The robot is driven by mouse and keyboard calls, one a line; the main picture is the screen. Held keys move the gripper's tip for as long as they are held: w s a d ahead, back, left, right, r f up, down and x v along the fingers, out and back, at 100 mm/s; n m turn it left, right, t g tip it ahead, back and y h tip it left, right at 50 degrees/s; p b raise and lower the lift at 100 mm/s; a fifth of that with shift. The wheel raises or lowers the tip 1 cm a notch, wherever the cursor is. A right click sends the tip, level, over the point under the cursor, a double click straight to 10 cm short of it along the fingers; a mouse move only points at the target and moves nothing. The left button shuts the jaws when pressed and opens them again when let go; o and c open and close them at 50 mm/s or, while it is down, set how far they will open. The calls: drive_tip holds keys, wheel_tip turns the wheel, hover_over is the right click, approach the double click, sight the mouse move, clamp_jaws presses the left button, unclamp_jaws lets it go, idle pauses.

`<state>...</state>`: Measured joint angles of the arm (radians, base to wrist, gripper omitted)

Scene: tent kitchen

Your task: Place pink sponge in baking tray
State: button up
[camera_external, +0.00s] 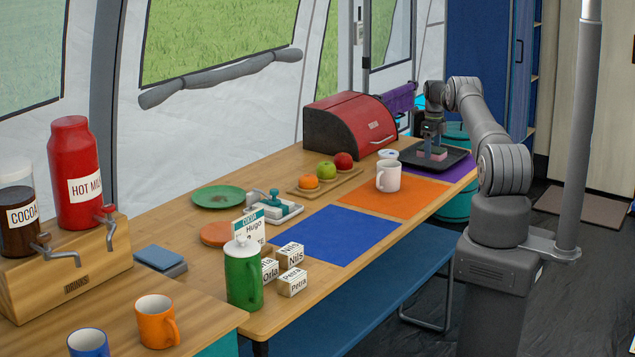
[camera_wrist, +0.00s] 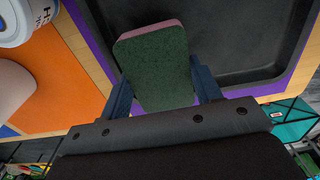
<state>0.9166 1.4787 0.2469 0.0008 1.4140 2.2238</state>
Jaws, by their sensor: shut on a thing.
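The pink sponge (camera_wrist: 155,66) has a dark green scouring face and a pink edge. It is between the two fingers of my gripper (camera_wrist: 162,90), which is shut on it. In the external view the pink sponge (camera_external: 437,155) shows below my gripper (camera_external: 433,146), in front of the baking tray. The black baking tray (camera_external: 459,158) lies on the purple mat at the table's far end. In the wrist view the baking tray (camera_wrist: 250,45) is to the right, and the sponge overlaps its left edge. I cannot tell the sponge's height above the tray.
A white mug (camera_external: 388,178) stands on the orange mat (camera_external: 400,204), left of the tray. A small white tub (camera_external: 387,154) and the red bread bin (camera_external: 350,125) are close behind. A board with fruit (camera_external: 325,182) is farther left. The blue mat (camera_external: 325,235) is clear.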

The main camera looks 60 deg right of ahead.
sight(432, 156)
drive_tip(key=shift+f, duration=1.5)
drive_tip(key=shift+f, duration=0.1)
drive_tip(key=o, duration=0.7)
drive_tip(key=shift+c, duration=0.2)
wheel_tip(432, 156, up, 12)
drive_tip(key=shift+r, duration=0.1)
